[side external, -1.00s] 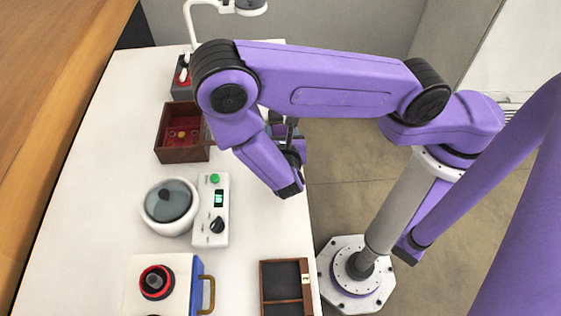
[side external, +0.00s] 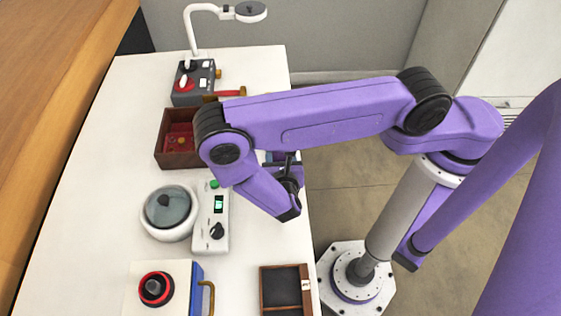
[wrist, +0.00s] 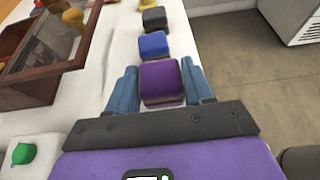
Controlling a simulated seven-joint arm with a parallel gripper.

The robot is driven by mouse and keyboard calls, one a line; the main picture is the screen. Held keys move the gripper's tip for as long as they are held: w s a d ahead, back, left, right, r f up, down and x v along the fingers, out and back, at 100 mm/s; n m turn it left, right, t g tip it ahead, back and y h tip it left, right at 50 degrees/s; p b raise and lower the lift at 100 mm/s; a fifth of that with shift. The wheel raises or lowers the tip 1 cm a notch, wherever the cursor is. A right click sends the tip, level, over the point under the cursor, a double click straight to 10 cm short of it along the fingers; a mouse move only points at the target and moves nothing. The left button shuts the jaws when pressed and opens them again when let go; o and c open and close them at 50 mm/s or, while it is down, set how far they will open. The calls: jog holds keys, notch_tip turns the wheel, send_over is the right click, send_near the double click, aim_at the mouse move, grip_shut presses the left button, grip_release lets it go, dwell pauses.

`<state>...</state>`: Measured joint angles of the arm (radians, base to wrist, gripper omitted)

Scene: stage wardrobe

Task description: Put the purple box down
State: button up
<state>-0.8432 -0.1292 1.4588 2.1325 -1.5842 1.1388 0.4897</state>
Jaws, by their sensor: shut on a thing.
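The purple box (wrist: 162,82) sits between the two blue fingers of my gripper (wrist: 161,88) in the wrist view. The fingers are closed on its left and right sides. A lighter, striped lower edge of the box shows. A blue box (wrist: 154,45) and a black box (wrist: 154,18) are in line beyond it along the white table (wrist: 95,110). I cannot tell whether the purple box touches the table. In the side view my arm hides most of the gripper and the box.
A wooden box with a red inside (side external: 183,160) stands left of my gripper. A white device with a round lid (side external: 170,209) and a control panel (side external: 211,222) is nearer the camera. A dark tray (side external: 285,281) lies near the right edge. A lamp (side external: 196,38) is at the back.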

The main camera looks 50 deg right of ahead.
jog(key=shift+f, duration=1.05)
jog(key=shift+f, duration=0.1)
jog(key=o, duration=1)
jog(key=shift+f, duration=0.1)
